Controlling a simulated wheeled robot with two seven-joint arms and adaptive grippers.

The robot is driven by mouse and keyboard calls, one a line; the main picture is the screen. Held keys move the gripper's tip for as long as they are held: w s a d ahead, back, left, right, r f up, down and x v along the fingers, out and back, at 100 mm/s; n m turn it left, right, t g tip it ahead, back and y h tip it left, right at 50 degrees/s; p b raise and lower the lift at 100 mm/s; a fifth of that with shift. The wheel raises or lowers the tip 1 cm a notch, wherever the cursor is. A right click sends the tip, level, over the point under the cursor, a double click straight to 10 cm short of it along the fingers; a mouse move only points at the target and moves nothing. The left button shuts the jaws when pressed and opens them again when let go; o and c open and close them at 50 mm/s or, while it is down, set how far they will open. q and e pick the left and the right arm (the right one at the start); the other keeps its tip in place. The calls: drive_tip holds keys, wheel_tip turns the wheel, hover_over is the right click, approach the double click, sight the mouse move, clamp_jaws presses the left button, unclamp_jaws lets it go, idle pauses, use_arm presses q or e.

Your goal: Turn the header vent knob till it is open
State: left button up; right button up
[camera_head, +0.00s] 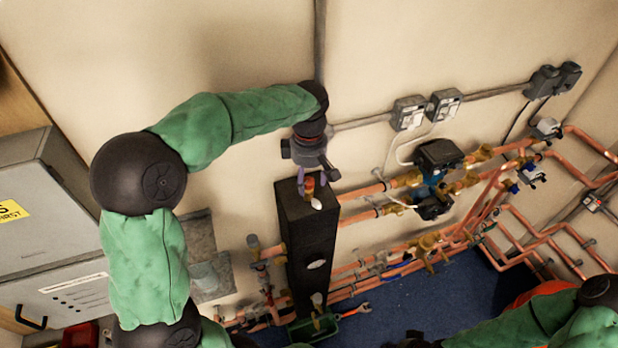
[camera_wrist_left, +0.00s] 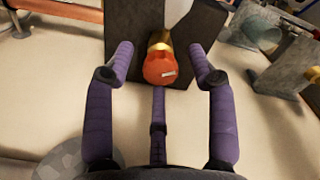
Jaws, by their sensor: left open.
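The header vent knob (camera_wrist_left: 160,67) is a red-orange cap with a small pale mark on a brass stem, seen ahead in the left wrist view. In the head view the vent knob (camera_head: 309,184) sits on top of the tall black header (camera_head: 308,243). My left gripper (camera_head: 318,178) is just above it at the header's top. In the left wrist view the gripper (camera_wrist_left: 162,62) is open, its purple fingers on either side of the knob with gaps visible. The lower finger points at the knob; whether it touches is unclear. My right gripper is not visible; only part of my right arm shows at lower right.
Copper pipes (camera_head: 395,183) with brass valves and a black pump (camera_head: 437,155) run right of the header. Grey switch boxes (camera_head: 409,113) are on the wall behind. A grey cabinet (camera_head: 45,220) stands at left. A green tray (camera_head: 314,328) lies at the header's foot.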

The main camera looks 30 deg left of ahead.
sight(309, 181)
use_arm(q)
wheel_tip(309, 181, up, 12)
idle(0.6)
idle(0.4)
